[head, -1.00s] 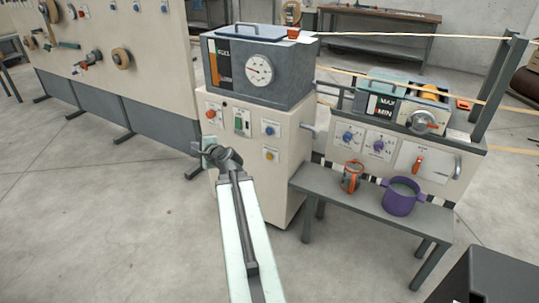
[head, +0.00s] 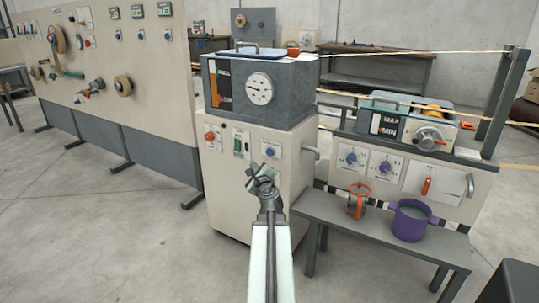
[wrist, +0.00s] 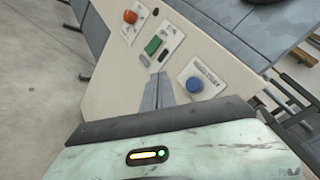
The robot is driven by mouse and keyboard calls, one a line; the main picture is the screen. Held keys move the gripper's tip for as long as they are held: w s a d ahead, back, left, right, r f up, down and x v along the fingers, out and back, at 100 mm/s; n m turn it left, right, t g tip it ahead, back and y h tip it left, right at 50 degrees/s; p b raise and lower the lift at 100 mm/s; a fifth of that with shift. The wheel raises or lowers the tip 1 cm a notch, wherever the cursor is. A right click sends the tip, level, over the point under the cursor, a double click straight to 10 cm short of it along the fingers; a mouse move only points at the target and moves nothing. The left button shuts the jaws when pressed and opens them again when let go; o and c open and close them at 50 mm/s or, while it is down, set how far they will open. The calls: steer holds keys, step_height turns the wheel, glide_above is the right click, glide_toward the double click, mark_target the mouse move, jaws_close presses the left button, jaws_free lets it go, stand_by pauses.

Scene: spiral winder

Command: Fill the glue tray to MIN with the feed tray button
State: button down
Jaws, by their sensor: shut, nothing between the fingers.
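The glue tray (head: 415,103) sits on the right-hand machine. Its front gauge (head: 389,124) reads MAX above MIN, with an orange strip at its left; the exact level is too small to tell. The cream cabinet's panel has a blue button (head: 269,152), which also shows in the wrist view (wrist: 195,84); its label is not legible. My gripper (head: 260,170) is in front of this panel, below the blue button in the head view. In the wrist view its closed fingertips (wrist: 166,88) appear just left of the blue button, empty; contact cannot be told.
A red button (head: 209,137) and a green switch (head: 238,144) are on the same panel. A grey tank (head: 290,80) with a dial tops the cabinet. Floor at left is clear.

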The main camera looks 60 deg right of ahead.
steer(key=d, duration=0.8)
steer(key=shift+d, duration=0.2)
stand_by(1.7)
steer(key=shift+d, duration=0.4)
steer(key=shift+d, duration=0.45)
stand_by(0.4)
steer(key=shift+a, duration=0.15)
stand_by(2.7)
steer(key=shift+a, duration=0.75)
steer(key=shift+a, duration=2.5)
